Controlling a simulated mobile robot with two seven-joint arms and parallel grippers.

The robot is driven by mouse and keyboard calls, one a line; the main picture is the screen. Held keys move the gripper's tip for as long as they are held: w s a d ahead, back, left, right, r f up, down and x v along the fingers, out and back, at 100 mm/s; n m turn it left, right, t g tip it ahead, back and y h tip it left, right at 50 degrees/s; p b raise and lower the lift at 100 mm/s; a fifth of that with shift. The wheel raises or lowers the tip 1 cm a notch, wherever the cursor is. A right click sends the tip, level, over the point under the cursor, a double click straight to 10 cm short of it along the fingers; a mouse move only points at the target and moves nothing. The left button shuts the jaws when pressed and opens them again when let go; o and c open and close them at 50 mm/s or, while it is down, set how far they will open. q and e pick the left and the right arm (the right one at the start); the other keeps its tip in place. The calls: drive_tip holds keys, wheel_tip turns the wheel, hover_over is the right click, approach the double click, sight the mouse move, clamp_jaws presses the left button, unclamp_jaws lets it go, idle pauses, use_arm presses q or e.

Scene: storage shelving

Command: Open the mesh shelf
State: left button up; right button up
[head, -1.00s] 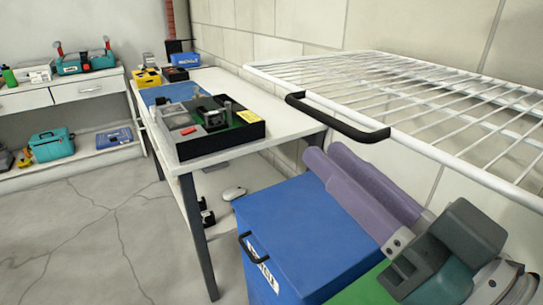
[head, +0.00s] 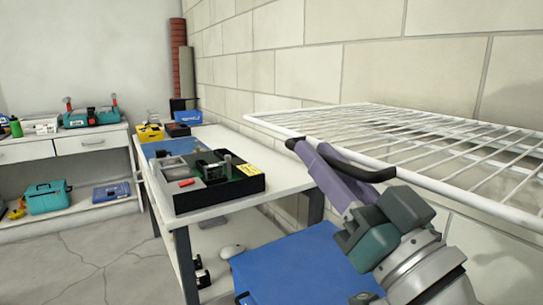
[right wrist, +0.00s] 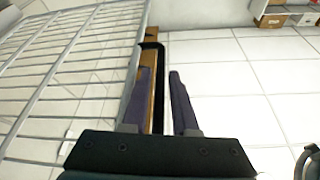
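The mesh shelf (head: 400,135) is a white wire rack against the wall at the right, with a black bar handle (head: 370,174) along its front edge. In the right wrist view the mesh shelf (right wrist: 75,60) fills the left side, and the handle (right wrist: 160,85) runs lengthwise between the two fingers. My right gripper (head: 325,152) has purple fingers that reach up to the handle and hide its middle. In the wrist view the right gripper (right wrist: 163,75) is open, with a gap between the right finger and the handle. My left gripper is not in view.
A blue box (head: 305,265) stands below the shelf. A white table (head: 280,186) with a black-and-green device (head: 215,180) is left of the shelf. A low cabinet (head: 75,148) with tool cases stands farther left. The floor (head: 90,245) between is clear.

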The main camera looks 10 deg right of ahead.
drive_tip(key=shift+w, duration=0.15)
clamp_jaws()
drive_tip(key=shift+r, duration=0.1)
idle(1.3)
